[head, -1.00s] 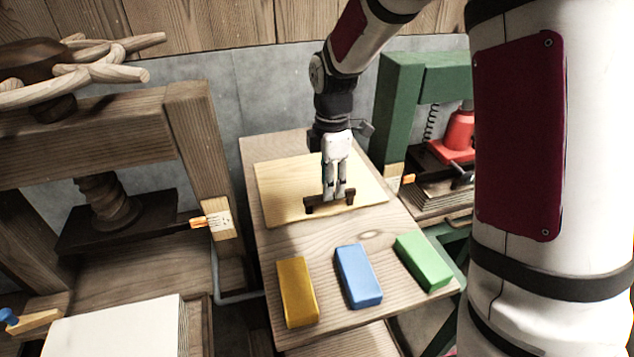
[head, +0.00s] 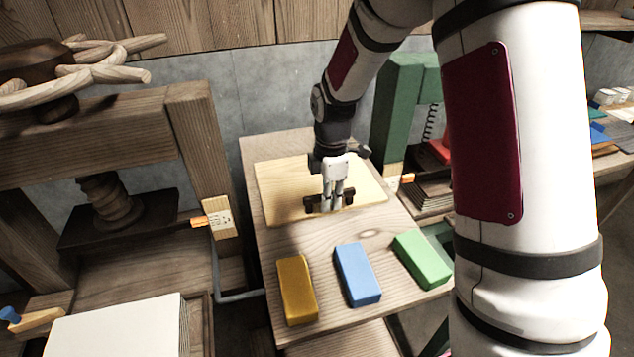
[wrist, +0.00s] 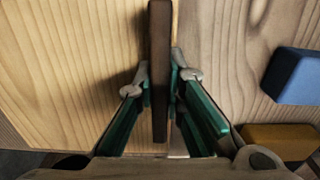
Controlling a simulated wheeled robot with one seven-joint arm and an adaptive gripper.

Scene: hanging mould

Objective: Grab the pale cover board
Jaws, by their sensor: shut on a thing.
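The pale cover board (head: 285,184) lies flat on the wooden bench between the two presses. A dark brown bar handle (head: 309,203) stands along its front edge. My gripper (head: 332,208) points down over the handle. In the wrist view my gripper (wrist: 160,92) has one finger on each side of the dark handle (wrist: 159,30), shut on it. The pale board (wrist: 70,70) spreads to the left below it. The board appears to rest on the bench.
Yellow (head: 297,290), blue (head: 357,274) and green (head: 422,259) blocks lie in front on the bench (head: 340,325). A wooden press (head: 190,150) stands left, a green press (head: 395,110) right. A white stack (head: 115,330) is at front left.

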